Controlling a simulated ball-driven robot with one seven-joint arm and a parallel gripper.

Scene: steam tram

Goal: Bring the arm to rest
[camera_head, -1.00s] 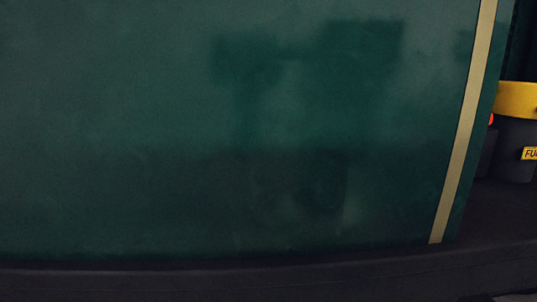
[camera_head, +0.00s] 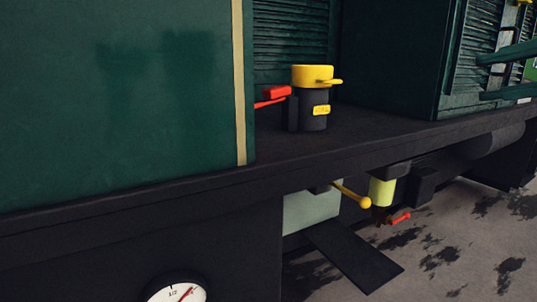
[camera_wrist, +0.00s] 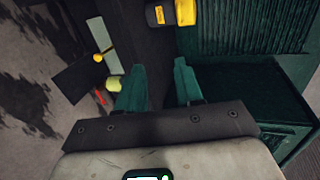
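My gripper (camera_wrist: 158,88) shows in the wrist view with its two teal fingers apart and nothing between them. Beyond the fingertips is the dark footboard of the tram. A black cylinder with a yellow cap (camera_head: 312,78) and a small yellow label stands on that ledge; part of it shows at the top of the wrist view (camera_wrist: 172,13), apart from the fingers.
A green panel with a cream stripe (camera_head: 239,85) fills the left. A red lever (camera_head: 275,94) sits beside the cylinder. Below the ledge are a yellow-knobbed lever (camera_head: 352,195), a red handle (camera_head: 399,217), a dark sloping plate (camera_head: 352,255) and a gauge (camera_head: 176,289). Stained paving lies right.

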